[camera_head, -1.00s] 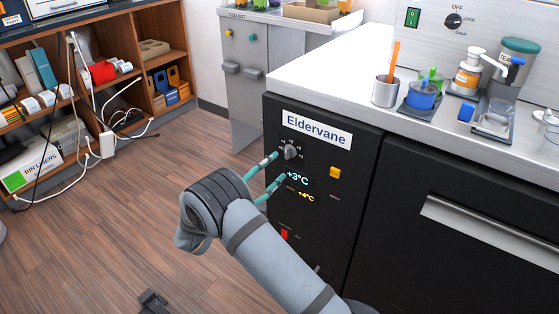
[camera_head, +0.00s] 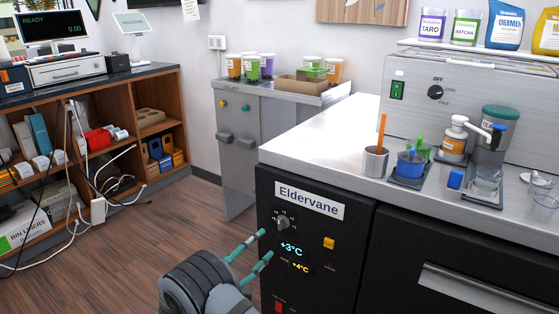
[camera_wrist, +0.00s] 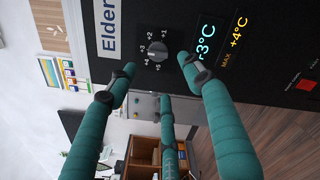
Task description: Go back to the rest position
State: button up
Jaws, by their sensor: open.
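My gripper (camera_head: 264,245) is open and empty, with its teal fingers pointing at the black Eldervane panel (camera_head: 345,228). In the head view the fingertips are just left of and below the panel's dial (camera_head: 283,222). In the wrist view the gripper (camera_wrist: 158,72) has fingers on both sides of the dial (camera_wrist: 157,56), and a third finger shows lower down. The fingers look apart from the dial, but the exact gap cannot be told. The displays read +3°C and +4°C.
The steel counter (camera_head: 315,140) above the panel holds a metal cup (camera_head: 375,162) with an orange stick, a pump bottle (camera_head: 454,140) and containers. A grey cabinet (camera_head: 237,150) with drinks stands behind. Wooden shelves (camera_head: 160,128) are at left. Open floor lies between.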

jog(key=w+d+n+p, duration=0.1)
jog(key=w+d+n, duration=0.1)
jog(key=w+d, duration=0.3)
jog(key=shift+w+d, duration=0.15)
jog(key=shift+w, duration=1.55)
